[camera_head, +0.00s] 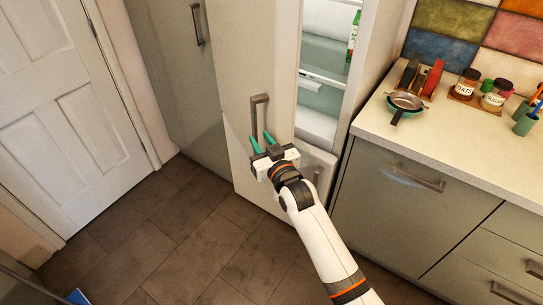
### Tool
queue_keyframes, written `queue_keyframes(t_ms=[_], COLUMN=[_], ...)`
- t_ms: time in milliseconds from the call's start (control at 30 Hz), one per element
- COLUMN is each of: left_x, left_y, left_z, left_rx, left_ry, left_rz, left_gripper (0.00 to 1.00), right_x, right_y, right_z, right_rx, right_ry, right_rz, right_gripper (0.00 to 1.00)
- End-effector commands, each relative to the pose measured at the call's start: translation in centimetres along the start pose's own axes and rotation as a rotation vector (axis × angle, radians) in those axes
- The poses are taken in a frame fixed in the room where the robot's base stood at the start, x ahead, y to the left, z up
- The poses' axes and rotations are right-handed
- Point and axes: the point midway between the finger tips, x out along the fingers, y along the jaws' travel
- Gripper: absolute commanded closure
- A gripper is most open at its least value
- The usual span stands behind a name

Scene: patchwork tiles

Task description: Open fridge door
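The fridge door (257,60) is pale and stands partly open, swung out to the left. The lit shelves of the fridge (322,60) show through the gap on its right. A grey bar handle (259,100) is on the door's front. My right gripper (262,140) is at the lower end of the handle, with its two green fingers apart. I cannot tell whether the fingers touch the handle or the door. My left gripper is not in view.
A counter (440,150) with a pan (407,101) and jars (466,84) stands to the right. A tall grey cabinet (175,75) is left of the fridge door, and a white panelled door (65,100) is farther left. The tiled floor (190,240) in front is clear.

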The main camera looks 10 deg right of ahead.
Motion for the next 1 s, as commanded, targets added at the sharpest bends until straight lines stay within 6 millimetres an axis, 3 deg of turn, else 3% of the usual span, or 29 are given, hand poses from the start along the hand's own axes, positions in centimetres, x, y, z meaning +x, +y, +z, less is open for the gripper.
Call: queue_keyframes(t_ms=[100, 300, 500, 733, 867, 933, 1000], left_x=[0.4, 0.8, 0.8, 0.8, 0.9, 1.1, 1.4], left_y=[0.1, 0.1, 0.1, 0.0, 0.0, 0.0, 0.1], left_z=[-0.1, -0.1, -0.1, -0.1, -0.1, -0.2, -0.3], left_rx=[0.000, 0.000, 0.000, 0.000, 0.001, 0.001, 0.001], left_ry=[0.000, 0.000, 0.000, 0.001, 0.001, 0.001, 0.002], left_rz=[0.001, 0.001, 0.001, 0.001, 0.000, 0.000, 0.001], left_gripper=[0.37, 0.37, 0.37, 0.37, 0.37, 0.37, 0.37], right_x=[-2.8, -6.1, -7.4, -7.4, -7.5, -7.7, -8.1], right_y=[0.0, 0.0, 0.0, 0.0, -0.5, -1.7, -3.7], right_z=[-0.3, -0.2, -0.1, 0.0, -0.4, -1.4, -2.9], right_rx=[0.000, 0.000, -0.001, -0.001, 0.017, 0.069, 0.167], right_ry=[0.002, 0.002, 0.002, 0.001, 0.012, 0.043, 0.094], right_rz=[0.000, 0.000, 0.000, 0.000, -0.001, -0.005, -0.010], right_gripper=[0.71, 0.71, 0.71, 0.71, 0.89, 1.00, 1.00])
